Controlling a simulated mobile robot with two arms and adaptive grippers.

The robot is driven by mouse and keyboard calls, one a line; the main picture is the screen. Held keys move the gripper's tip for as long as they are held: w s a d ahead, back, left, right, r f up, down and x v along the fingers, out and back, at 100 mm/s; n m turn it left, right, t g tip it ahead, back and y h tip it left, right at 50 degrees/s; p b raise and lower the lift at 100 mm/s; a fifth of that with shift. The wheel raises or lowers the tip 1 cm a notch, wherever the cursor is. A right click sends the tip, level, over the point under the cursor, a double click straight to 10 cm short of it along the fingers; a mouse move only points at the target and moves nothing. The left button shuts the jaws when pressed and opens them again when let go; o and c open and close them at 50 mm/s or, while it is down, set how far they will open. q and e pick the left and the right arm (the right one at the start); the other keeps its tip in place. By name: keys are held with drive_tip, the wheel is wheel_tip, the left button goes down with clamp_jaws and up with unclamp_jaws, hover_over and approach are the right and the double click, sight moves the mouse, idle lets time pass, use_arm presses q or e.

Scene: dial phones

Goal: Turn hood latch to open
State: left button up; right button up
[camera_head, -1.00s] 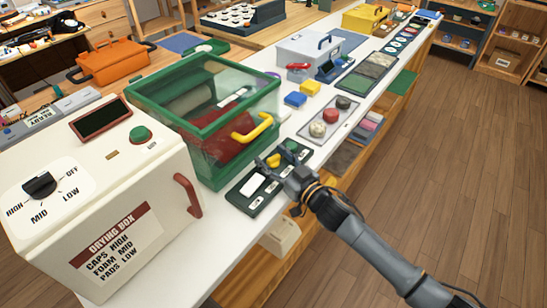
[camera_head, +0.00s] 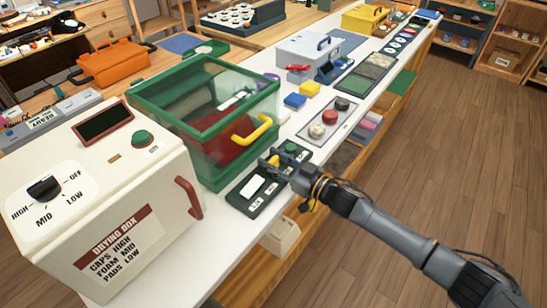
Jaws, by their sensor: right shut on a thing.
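The hood is a clear box with a green frame (camera_head: 185,139) and a yellow handle (camera_head: 252,130); its lid looks closed. In front of it lies a dark control panel (camera_head: 236,201) with a white switch (camera_head: 252,186) and a green button (camera_head: 291,147). Between these is a small yellow latch (camera_head: 275,160), mostly hidden by the fingers. My right gripper (camera_head: 271,163) is over the panel, shut on this yellow latch. Its exact turn angle is hard to see. My left gripper is out of view.
A white drying box (camera_head: 120,185) with a dial and red handle stands at the left. A tray with round knobs (camera_head: 311,132) lies just beyond the panel. The floor (camera_head: 450,170) on the right is clear.

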idle(0.3)
drive_tip(key=o, duration=1.2)
drive_tip(key=shift+s+d, duration=0.15)
drive_tip(key=shift+d, duration=0.05)
drive_tip(key=v, duration=1.1)
drive_tip(key=shift+d, duration=0.3)
